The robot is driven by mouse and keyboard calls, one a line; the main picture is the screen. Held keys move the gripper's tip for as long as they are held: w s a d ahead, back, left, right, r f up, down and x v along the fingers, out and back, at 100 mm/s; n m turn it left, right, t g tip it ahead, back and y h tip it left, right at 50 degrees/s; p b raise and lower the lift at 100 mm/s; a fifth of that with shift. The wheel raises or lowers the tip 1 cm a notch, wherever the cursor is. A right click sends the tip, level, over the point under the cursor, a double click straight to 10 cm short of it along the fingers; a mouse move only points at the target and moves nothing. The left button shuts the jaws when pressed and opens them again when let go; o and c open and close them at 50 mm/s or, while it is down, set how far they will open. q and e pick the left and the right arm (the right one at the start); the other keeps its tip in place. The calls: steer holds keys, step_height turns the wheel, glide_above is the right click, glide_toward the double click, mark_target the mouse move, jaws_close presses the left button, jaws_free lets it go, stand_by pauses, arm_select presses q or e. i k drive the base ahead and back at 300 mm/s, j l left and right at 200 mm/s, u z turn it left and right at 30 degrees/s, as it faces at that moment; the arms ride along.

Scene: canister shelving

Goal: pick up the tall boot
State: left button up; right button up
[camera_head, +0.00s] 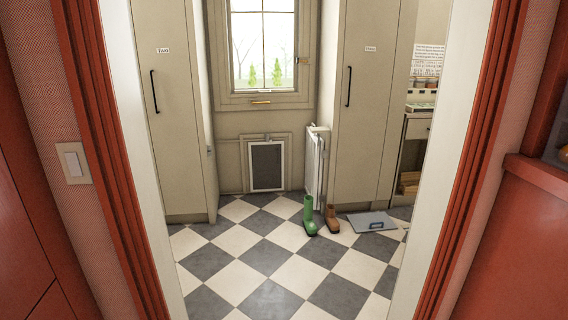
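A tall green boot (309,216) stands upright on the checkered floor in the room beyond the doorway, right of the middle of the head view. A shorter brown boot (332,220) stands just to its right. Neither of my grippers shows in this view.
A red-framed doorway (103,160) lies between me and the room. Tall cabinets stand left (172,110) and right (362,110), with a white radiator-like panel (316,168) behind the boots. A grey flat tray-like object (371,221) lies right of them. The checkered floor (265,257) in front is clear.

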mark_target(310, 225)
steer(key=i, duration=1.65)
steer(key=i+j, duration=0.1)
steer(key=i, duration=1.6)
steer(key=i+z, duration=0.1)
steer(key=i, duration=1.55)
